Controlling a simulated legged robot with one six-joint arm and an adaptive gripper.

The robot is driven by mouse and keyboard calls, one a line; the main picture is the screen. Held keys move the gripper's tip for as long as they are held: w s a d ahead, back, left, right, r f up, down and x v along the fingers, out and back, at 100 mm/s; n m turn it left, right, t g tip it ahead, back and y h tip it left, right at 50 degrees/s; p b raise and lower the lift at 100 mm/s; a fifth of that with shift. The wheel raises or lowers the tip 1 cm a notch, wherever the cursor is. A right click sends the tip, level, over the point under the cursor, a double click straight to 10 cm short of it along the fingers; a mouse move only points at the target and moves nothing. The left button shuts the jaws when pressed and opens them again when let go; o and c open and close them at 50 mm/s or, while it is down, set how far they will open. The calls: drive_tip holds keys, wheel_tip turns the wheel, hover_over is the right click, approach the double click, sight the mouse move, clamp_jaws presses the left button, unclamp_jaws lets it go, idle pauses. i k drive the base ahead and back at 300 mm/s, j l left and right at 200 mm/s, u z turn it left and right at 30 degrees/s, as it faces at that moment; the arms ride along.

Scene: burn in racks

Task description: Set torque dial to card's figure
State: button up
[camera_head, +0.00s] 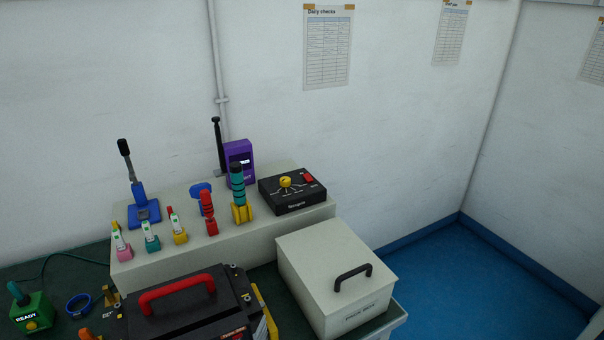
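A black box with a yellow knob (285,181) on its sloped top stands at the right end of the pale raised shelf (290,221). White scale marks ring the knob, and a red switch (309,177) is at its right. The marks and the knob's pointing direction are too small to read. I cannot tell whether this knob is the torque dial. No card with a readable figure shows; a sheet headed "Daily checks" (328,47) hangs on the wall. My gripper is not in view.
In front are a black case with a red handle (177,294) and a lidded pale box (325,262). Blue floor is clear at right.

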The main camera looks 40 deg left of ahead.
sight(285, 181)
drive_tip(key=i+u, duration=0.45)
drive_tip(key=u, duration=0.15)
drive_tip(key=i+j+u, duration=0.1)
drive_tip(key=u, duration=0.4)
drive_tip(key=i+u, duration=0.3)
drive_tip(key=u, duration=0.2)
drive_tip(key=i+l+u, duration=0.1)
drive_tip(key=u, duration=0.4)
drive_tip(key=i+l+u, duration=0.15)
drive_tip(key=i+u, duration=0.15)
drive_tip(key=i, duration=0.1)
